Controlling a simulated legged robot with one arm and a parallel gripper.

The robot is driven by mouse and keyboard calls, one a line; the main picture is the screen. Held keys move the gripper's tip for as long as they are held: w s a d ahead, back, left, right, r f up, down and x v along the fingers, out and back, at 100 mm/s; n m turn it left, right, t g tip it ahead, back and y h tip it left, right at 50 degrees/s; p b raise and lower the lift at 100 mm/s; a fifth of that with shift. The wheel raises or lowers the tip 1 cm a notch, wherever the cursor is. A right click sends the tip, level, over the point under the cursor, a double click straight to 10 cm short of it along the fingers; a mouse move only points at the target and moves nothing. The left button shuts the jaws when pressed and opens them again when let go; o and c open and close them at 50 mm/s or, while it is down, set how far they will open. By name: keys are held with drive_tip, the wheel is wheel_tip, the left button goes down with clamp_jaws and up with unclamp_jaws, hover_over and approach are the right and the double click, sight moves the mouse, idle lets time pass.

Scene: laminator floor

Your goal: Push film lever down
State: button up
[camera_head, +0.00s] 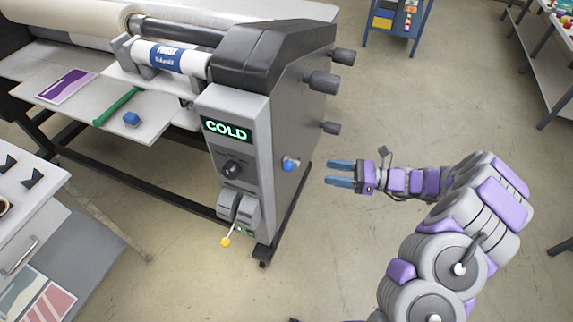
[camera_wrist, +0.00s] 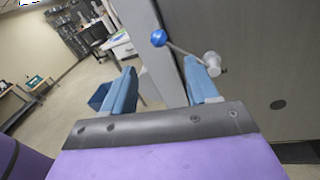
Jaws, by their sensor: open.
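A lever with a blue ball tip (camera_head: 289,164) is on the right side panel of the laminator (camera_head: 290,110). In the wrist view its ball (camera_wrist: 158,38) is up and to the left of a pale hub, joined by a thin rod. A second lever with a yellow tip (camera_head: 226,241) slants down at the machine's front. No readable label shows which one is the film lever. My gripper (camera_head: 328,172) is open and empty, to the right of the blue-tipped lever. In the wrist view the right fingertip (camera_wrist: 192,66) appears close below the rod; contact cannot be told.
Dark knobs (camera_head: 322,82) stick out of the side panel higher up. The front panel has a lit COLD display (camera_head: 227,130) and a dial (camera_head: 231,168). A side table (camera_head: 28,215) stands at the left. The floor around my arm is clear.

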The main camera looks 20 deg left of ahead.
sight(287, 166)
drive_tip(key=a, duration=0.4)
drive_tip(key=s+a, duration=0.1)
drive_tip(key=a, duration=0.4)
drive_tip(key=a+b, duration=0.1)
drive_tip(key=a, duration=0.3)
drive_tip(key=shift+s+a, duration=0.3)
drive_tip(key=shift+a, duration=0.05)
drive_tip(key=shift+d+r, duration=0.15)
drive_tip(key=shift+d, duration=0.25)
drive_tip(key=shift+a, duration=0.65)
drive_tip(key=c, duration=0.4)
drive_tip(key=shift+d+f, duration=0.1)
drive_tip(key=shift+f, duration=0.1)
clamp_jaws()
